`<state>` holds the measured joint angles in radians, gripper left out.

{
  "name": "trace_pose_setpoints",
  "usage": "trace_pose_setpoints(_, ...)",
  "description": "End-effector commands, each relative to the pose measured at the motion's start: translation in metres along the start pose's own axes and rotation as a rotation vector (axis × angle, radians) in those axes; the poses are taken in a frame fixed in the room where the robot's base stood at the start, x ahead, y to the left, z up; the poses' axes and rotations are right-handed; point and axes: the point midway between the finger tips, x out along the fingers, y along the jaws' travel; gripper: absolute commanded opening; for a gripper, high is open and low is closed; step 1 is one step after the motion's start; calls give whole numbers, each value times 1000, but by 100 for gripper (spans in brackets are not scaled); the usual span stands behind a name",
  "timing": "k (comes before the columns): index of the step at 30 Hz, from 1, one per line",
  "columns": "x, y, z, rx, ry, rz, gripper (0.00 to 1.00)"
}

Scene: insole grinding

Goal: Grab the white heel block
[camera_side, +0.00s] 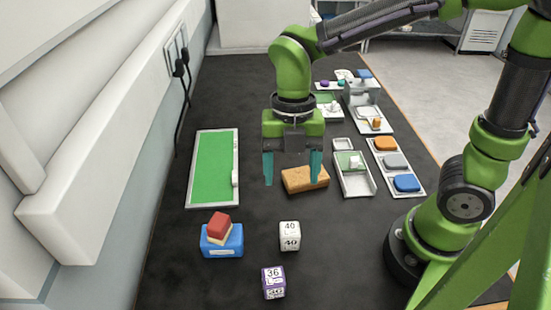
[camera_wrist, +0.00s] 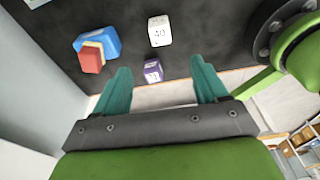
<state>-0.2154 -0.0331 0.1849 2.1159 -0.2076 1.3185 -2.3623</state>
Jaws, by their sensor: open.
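The white heel block (camera_side: 289,236), marked 40, stands upright on the dark table toward the front. It also shows in the wrist view (camera_wrist: 159,31), beyond the fingertips near the top edge. My gripper (camera_side: 292,168) is open and empty, with its teal fingers pointing down. In the side view it hangs above the table, higher in the picture than the white block and apart from it. In the wrist view the gripper's two fingers (camera_wrist: 160,78) frame a purple block (camera_wrist: 153,71), which is lower in that picture than the white block.
The purple block marked 36 (camera_side: 273,282) stands in front of the white one. A blue block (camera_side: 221,241) with a red and cream piece (camera_side: 219,224) on it is to the left. A tan block (camera_side: 304,180), a green board (camera_side: 213,168) and several trays (camera_side: 355,186) lie behind.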

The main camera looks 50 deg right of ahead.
Motion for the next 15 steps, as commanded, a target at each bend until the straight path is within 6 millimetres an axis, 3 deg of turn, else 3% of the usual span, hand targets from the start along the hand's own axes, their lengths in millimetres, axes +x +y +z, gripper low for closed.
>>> trace_pose_setpoints(5,22,-1,0,-26,2,-6,72)
trace_pose_setpoints(15,94,-1,-1,-22,3,-6,72)
